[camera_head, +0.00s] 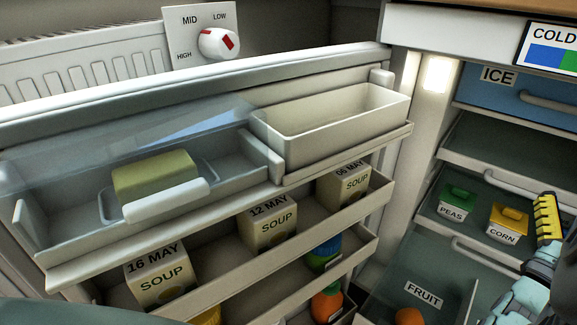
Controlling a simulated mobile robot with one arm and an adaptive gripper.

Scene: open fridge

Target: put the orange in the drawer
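A round orange thing (409,317), probably the orange, is cut off by the bottom edge, near the FRUIT label. I cannot tell whether it lies inside the drawer or in front of it. The drawer labelled FRUIT (460,299) is at the lower right of the fridge; its lower part is out of view. My gripper (547,204) is at the right edge, with a yellow ribbed finger pointing up beside the corn box. It is above and right of the FRUIT label. Its other finger is not clearly visible, so its opening cannot be judged.
The open door (215,253) fills the left, with several soup cartons, a butter dish (150,205) and an empty bin (340,125). An orange bottle-like item (326,303) stands low on the door. Peas (456,203) and corn (508,222) boxes sit below the ICE compartment (515,92).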

